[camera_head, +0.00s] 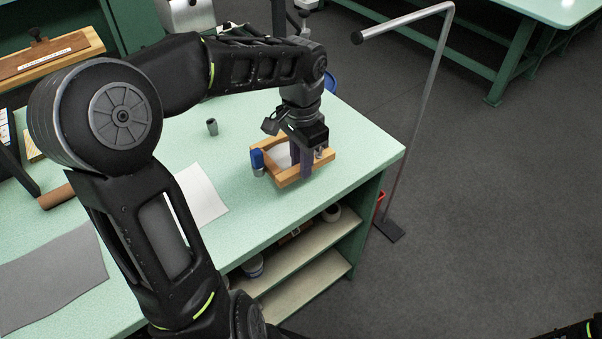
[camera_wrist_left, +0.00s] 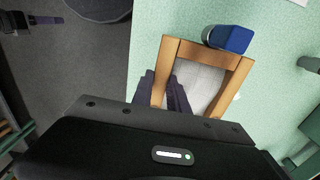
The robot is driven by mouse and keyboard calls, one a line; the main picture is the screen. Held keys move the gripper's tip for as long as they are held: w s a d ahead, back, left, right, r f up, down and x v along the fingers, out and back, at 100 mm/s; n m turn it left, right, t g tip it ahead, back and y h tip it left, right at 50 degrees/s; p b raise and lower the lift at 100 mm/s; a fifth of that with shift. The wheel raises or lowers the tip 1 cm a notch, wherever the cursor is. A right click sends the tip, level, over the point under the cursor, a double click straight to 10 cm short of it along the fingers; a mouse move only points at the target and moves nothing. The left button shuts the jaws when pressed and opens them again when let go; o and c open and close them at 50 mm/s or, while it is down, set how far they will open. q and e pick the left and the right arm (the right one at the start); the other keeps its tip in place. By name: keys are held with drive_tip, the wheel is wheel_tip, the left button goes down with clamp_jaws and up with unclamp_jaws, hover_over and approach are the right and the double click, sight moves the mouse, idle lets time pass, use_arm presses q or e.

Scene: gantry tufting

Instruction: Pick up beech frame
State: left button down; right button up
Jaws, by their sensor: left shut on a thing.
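The beech frame (camera_head: 270,167) is a small square of light wood with pale cloth inside, at the right end of the green bench. My left gripper (camera_head: 303,165) points down over it, shut on one of its side bars. In the left wrist view the fingers (camera_wrist_left: 164,92) close on either side of the left bar of the frame (camera_wrist_left: 212,55). I cannot tell whether the frame touches the bench top. The gripper body hides the lower part of the frame there.
A blue-topped item (camera_head: 257,160) stands against the frame's left corner. A small grey cylinder (camera_head: 212,127), a white sheet (camera_head: 202,195) and grey cloth (camera_head: 50,280) lie on the bench (camera_head: 340,165). A bent metal pole (camera_head: 425,110) stands on the floor beyond the bench edge.

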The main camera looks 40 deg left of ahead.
sight(301, 188)
use_arm(q)
wheel_tip(301, 188, up, 5)
drive_tip(key=shift+r, duration=0.1)
use_arm(e)
drive_tip(key=shift+f, duration=0.1)
use_arm(q)
drive_tip(key=shift+f, duration=0.25)
use_arm(e)
drive_tip(key=shift+f, duration=0.1)
use_arm(q)
drive_tip(key=shift+f+b, duration=3.35)
drive_tip(key=shift+f, duration=1.35)
use_arm(e)
wheel_tip(301, 188, down, 6)
drive_tip(key=shift+f, duration=0.25)
use_arm(q)
drive_tip(key=shift+f, duration=0.15)
use_arm(e)
drive_tip(key=shift+f, duration=0.1)
drive_tip(key=shift+c, duration=0.6)
